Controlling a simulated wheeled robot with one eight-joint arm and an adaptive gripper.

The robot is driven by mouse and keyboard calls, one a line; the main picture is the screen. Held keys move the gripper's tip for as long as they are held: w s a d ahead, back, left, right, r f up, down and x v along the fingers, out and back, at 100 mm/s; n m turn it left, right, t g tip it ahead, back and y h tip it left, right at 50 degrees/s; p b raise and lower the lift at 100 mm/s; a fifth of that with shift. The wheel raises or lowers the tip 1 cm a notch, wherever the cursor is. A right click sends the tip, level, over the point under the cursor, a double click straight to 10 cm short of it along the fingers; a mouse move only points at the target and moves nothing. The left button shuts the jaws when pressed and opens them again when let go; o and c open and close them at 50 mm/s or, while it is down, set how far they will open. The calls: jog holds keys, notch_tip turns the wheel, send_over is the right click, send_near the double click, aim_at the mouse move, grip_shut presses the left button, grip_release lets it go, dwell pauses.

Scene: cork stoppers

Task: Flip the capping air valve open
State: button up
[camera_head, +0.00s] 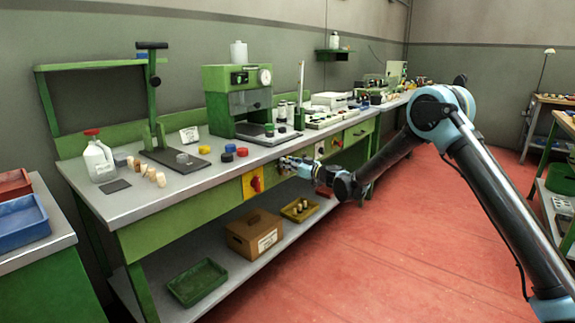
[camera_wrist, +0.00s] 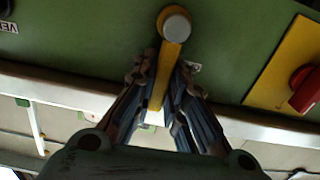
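The capping air valve shows in the wrist view as a yellow lever (camera_wrist: 168,62) with a round grey pivot cap (camera_wrist: 174,24) on the green bench front. The lever runs from the cap down the picture, slightly tilted, between my fingers. My gripper (camera_wrist: 164,78) has a finger on each side of the lever, and both look pressed against it. In the head view my gripper (camera_head: 284,166) is at the bench's front panel, right of a red knob on a yellow plate, and hides the valve.
The red knob (camera_wrist: 307,88) on its yellow plate (camera_wrist: 275,75) is close by at right in the wrist view. The bench top (camera_head: 190,180) holds corks, coloured caps and a green press (camera_head: 238,100). A lower shelf holds a brown box (camera_head: 255,232). The red floor (camera_head: 400,250) is clear.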

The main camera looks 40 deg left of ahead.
jog(key=o, duration=0.4)
jog(key=shift+w+d+f, duration=0.1)
jog(key=shift+w+d, duration=0.05)
jog(key=shift+w, duration=0.15)
jog(key=shift+o, duration=0.2)
jog(key=shift+s, duration=0.1)
jog(key=d, duration=1.2)
